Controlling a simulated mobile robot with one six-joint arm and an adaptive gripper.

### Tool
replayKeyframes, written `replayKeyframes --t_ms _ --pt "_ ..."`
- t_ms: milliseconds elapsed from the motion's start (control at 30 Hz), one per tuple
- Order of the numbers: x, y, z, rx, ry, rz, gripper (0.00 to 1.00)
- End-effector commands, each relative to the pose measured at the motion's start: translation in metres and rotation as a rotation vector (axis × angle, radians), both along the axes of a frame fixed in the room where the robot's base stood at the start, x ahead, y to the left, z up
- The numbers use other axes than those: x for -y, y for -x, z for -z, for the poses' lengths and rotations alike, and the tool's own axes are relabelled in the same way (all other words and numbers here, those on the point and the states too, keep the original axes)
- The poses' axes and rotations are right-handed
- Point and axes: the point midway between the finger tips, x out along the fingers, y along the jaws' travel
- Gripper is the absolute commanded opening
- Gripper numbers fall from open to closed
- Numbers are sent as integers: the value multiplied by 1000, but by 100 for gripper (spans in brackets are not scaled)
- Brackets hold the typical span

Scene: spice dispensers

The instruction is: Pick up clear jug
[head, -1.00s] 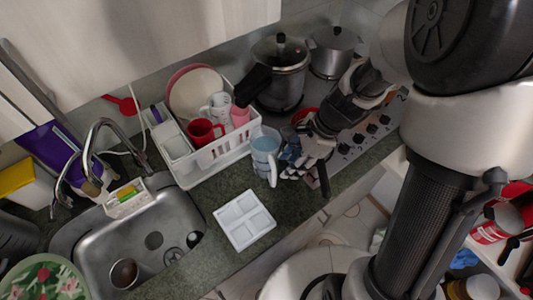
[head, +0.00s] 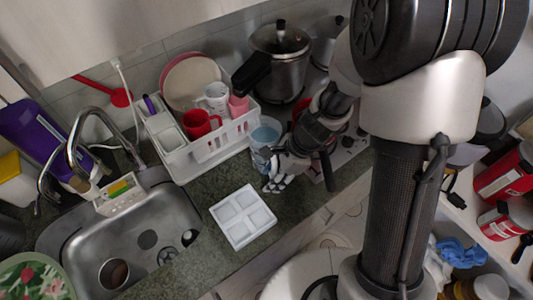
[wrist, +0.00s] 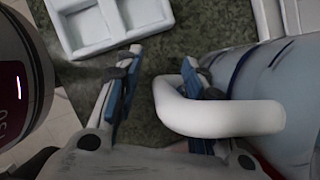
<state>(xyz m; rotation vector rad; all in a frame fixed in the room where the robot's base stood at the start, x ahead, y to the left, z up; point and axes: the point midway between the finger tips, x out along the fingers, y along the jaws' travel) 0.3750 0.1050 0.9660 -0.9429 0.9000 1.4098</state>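The clear jug (head: 264,138), pale blue and see-through with a white handle, stands upright on the counter beside the dish rack. My gripper (head: 275,182) is low at its front right side and hides part of it. In the wrist view the jug (wrist: 285,85) fills the right side, and its handle (wrist: 225,117) reaches toward the fingers. My gripper (wrist: 162,62) is open, with counter showing between its blue-padded fingers. The handle crosses in front of the right finger; I cannot tell whether they touch.
A white divided tray (head: 243,217) lies on the counter in front of the jug. A white dish rack (head: 193,162) with cups and plates stands to the left. The sink (head: 130,235) is further left. A pressure cooker (head: 281,70) stands behind.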

Motion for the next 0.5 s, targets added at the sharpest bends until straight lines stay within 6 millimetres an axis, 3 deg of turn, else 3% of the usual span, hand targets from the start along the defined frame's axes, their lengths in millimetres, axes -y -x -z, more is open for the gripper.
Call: replayKeyframes --t_ms 133,500 --pt "0 0 -1 0 0 -1 36" --pt "0 0 -1 0 0 -1 11"
